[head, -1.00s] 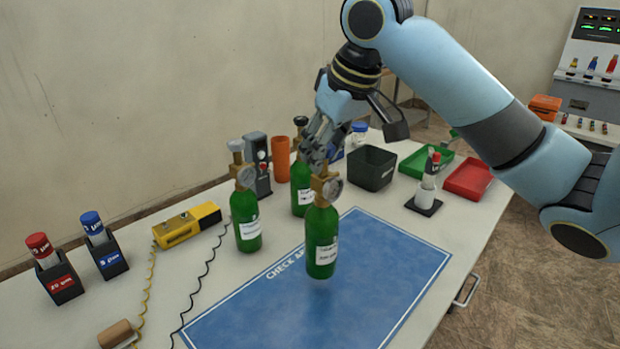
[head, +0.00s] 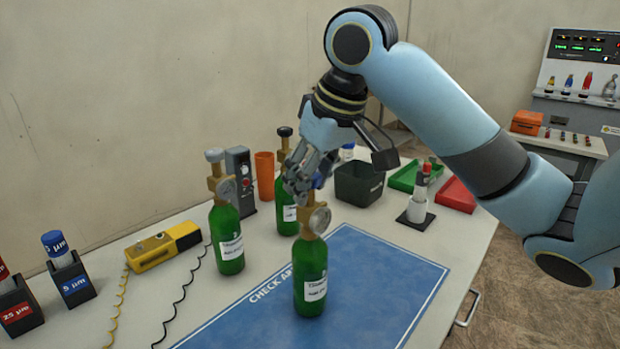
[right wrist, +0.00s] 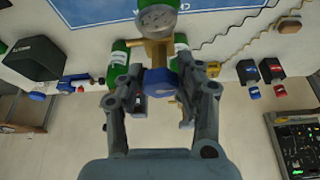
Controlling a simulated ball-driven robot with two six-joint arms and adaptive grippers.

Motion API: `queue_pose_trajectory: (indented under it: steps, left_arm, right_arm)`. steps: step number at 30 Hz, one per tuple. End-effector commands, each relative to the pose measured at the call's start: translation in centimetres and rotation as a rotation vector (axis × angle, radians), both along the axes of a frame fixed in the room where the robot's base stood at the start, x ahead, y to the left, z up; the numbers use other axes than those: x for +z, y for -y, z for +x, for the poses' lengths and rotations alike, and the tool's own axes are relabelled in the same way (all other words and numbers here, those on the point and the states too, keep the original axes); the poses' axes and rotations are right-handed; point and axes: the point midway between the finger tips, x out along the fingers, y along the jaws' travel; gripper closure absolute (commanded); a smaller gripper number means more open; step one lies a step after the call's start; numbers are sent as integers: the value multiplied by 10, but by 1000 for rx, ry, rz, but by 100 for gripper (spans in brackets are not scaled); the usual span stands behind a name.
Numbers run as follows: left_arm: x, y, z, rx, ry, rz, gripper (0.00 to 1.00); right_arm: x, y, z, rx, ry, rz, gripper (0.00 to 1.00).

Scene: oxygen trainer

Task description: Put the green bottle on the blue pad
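The green bottle (head: 311,278) with a brass valve, a gauge and a white label stands upright over the near-left part of the blue pad (head: 385,275). Its base looks at or very near the pad surface; contact is hard to tell. My right gripper (head: 300,182) is above it, pointing down, fingers closed around its blue valve knob. In the right wrist view the knob (right wrist: 158,82) sits between the fingertips, below the gauge (right wrist: 157,18). My left gripper is not in view.
Two similar green bottles, one at left (head: 227,240) and one behind (head: 287,212), stand off the pad close by. A yellow device (head: 162,247) lies left. A dark green bin (head: 358,184) and a cup holder (head: 416,212) stand beyond the pad. The pad's right part is clear.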

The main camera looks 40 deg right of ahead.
Motion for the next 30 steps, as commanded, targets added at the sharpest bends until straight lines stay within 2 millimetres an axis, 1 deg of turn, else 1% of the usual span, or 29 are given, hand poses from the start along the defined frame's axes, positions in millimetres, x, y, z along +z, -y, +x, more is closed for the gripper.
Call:
queue_pose_trajectory:
  steps: [1, 3, 11, 14, 17, 25, 30]
  left_arm:
    - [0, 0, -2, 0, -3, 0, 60]
    - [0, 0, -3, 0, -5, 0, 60]
    - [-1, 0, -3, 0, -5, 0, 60]
    - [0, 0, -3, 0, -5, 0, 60]
    - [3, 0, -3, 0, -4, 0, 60]
    - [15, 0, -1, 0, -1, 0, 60]
    - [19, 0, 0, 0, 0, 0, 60]
  right_arm:
    - [0, 0, 0, 0, 0, 0, 56]
    - [0, 0, 0, 0, 0, 0, 47]
    - [1, 0, 0, 0, 1, 0, 47]
    - [7, 0, -1, 0, 4, -1, 47]
    - [22, 1, -6, 1, 4, -4, 47]
    - [80, 1, -29, 1, 6, -6, 47]
    - [104, 1, -40, 1, 4, -4, 47]
